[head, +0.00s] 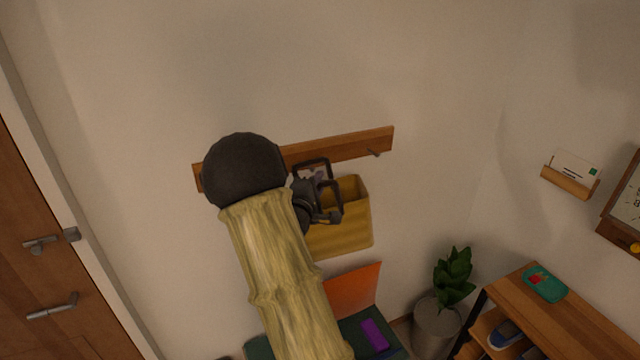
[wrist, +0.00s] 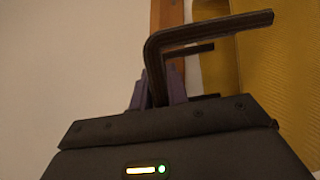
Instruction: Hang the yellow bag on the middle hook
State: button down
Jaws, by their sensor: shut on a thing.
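The yellow bag (head: 343,236) hangs upright below the wooden hook rail (head: 350,146), close to the wall, with dark angular handles (head: 313,163) above it. In the wrist view, the dark handle (wrist: 210,28) runs down between the fingers of my gripper (wrist: 158,90), and the yellow side of the bag (wrist: 285,75) fills the right. My gripper (head: 326,202) is shut on the handle in front of the rail. The middle hook is hidden behind my arm and gripper. I cannot tell whether the handle touches a hook.
A hook (head: 375,153) shows bare at the rail's right end. A potted plant (head: 453,275) and a wooden shelf (head: 570,315) stand at right, a door (head: 40,270) at left. The wall above the rail is clear.

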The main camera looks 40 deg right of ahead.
jog(key=shift+w+f, duration=0.2)
jog(key=shift+f, duration=0.2)
dwell(0.4)
